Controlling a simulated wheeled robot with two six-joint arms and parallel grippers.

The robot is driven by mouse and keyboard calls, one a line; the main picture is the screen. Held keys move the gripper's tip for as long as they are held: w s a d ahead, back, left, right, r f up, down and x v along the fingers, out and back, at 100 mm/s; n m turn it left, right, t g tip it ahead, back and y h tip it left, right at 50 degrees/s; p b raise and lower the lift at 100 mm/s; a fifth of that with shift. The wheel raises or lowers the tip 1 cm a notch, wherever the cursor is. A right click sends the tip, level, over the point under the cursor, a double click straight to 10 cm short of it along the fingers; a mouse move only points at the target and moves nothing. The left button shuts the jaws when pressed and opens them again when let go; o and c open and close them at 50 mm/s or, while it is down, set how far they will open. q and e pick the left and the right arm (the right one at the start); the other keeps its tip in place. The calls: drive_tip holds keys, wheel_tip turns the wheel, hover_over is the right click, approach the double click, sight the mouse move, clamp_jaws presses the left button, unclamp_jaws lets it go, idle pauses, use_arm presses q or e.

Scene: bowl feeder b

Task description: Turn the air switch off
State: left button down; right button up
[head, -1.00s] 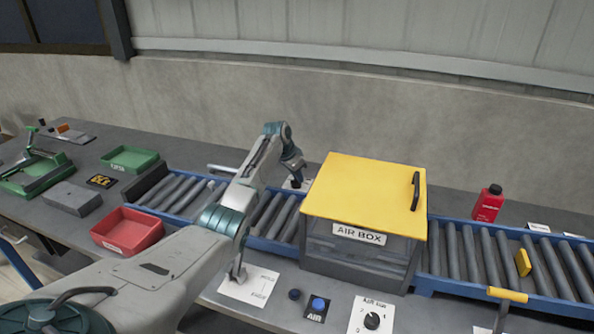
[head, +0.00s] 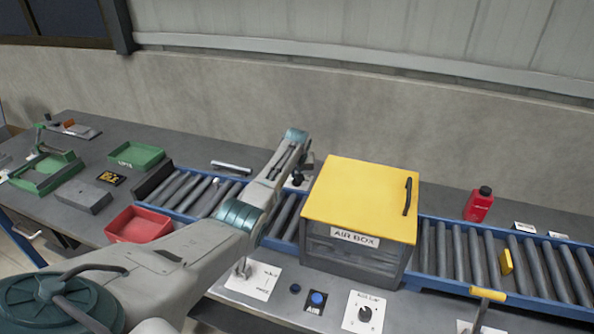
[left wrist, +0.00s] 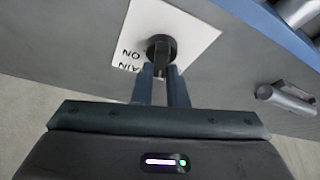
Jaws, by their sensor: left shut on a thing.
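In the left wrist view a round black switch knob (left wrist: 160,44) sits on a white plate (left wrist: 195,36). Its lettering is upside down and partly hidden; "AIN" and "ON" can be read. My left gripper (left wrist: 163,74) is shut on the knob's lower part, with a finger on each side. My right gripper is not in view.
The blue-railed conveyor (head: 440,222) crosses the bench on both sides of the air box. A silver bar (head: 231,167) lies behind it, also in the left wrist view (left wrist: 286,98). In front are a blue button (head: 317,298) and a dial plate (head: 364,312). A red bottle (head: 479,205) stands back right.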

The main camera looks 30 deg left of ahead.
use_arm(q)
drive_tip(key=n, duration=0.2)
drive_tip(key=shift+n+g+y, duration=0.3)
drive_tip(key=shift+y, duration=0.1)
drive_tip(key=shift+n+g+b, duration=0.3)
drive_tip(key=shift+n+b, duration=0.35)
drive_tip(key=shift+n, duration=0.45)
drive_tip(key=shift+y, duration=0.3)
drive_tip(key=c, duration=1.4)
unclamp_jaws()
drive_tip(key=shift+c, duration=0.2)
